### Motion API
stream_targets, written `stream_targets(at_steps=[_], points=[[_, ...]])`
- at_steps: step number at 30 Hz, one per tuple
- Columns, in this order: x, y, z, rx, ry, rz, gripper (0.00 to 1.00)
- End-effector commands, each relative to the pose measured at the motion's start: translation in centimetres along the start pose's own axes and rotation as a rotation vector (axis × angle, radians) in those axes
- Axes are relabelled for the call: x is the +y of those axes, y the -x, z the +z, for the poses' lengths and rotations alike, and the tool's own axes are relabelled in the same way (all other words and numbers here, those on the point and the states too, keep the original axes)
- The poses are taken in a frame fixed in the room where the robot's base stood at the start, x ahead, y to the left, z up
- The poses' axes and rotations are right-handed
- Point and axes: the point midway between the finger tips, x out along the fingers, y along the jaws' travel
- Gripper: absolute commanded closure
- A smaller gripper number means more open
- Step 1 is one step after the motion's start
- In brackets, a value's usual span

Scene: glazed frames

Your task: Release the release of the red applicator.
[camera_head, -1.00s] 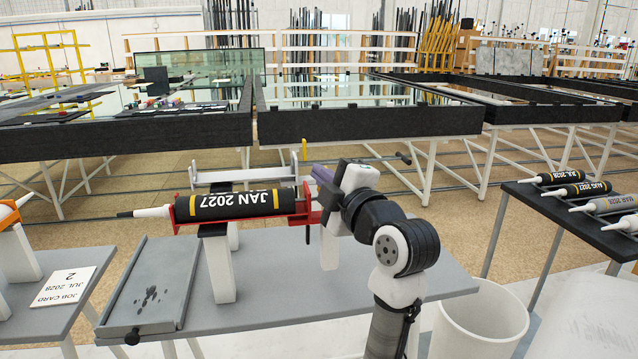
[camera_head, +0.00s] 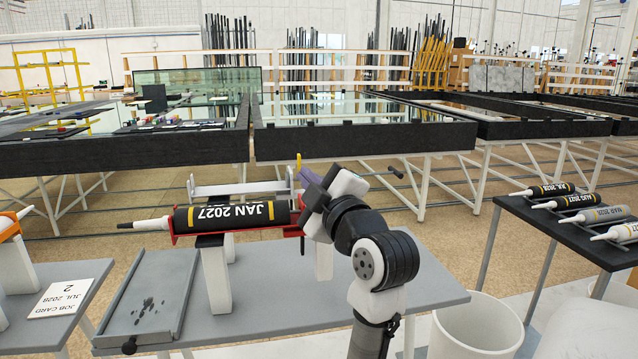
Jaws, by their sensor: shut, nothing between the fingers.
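The red applicator (camera_head: 290,231) lies level on a white stand on the grey table, with a black cartridge (camera_head: 233,215) marked JAN 2027 in it. Its nozzle (camera_head: 146,225) points left. My gripper (camera_head: 301,166) is at the applicator's rear end, its purple and yellow finger parts reaching up and left just above it. It is shut and holds nothing. My gripper and wrist cover much of the rear of the applicator, so its release cannot be made out. I cannot tell whether the fingers touch the applicator.
A grey tray (camera_head: 150,300) with dark spots lies at the table's left. A job card (camera_head: 62,298) lies on the left table. Several cartridges lie on the right rack (camera_head: 570,235). A white bin (camera_head: 480,325) stands front right. Glazing tables (camera_head: 370,138) stand behind.

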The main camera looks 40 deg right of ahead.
Motion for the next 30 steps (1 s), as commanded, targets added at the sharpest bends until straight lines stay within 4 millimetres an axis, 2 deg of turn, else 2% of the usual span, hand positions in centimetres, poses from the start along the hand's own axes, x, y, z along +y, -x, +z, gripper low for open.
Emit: stream_targets(at_steps=[1, 6, 12, 17, 30], points=[[-0.5, 1.5, 0.6, -0.006, 0.003, 0.004, 1.00], [-0.6, 5.1, 0.5, -0.005, 0.002, 0.002, 1.00], [-0.6, 7.6, 0.3, -0.003, 0.001, 0.000, 1.00], [-0.6, 8.2, 0.3, -0.003, 0.000, -0.001, 1.00], [-0.6, 8.2, 0.3, -0.003, 0.000, -0.001, 1.00]])
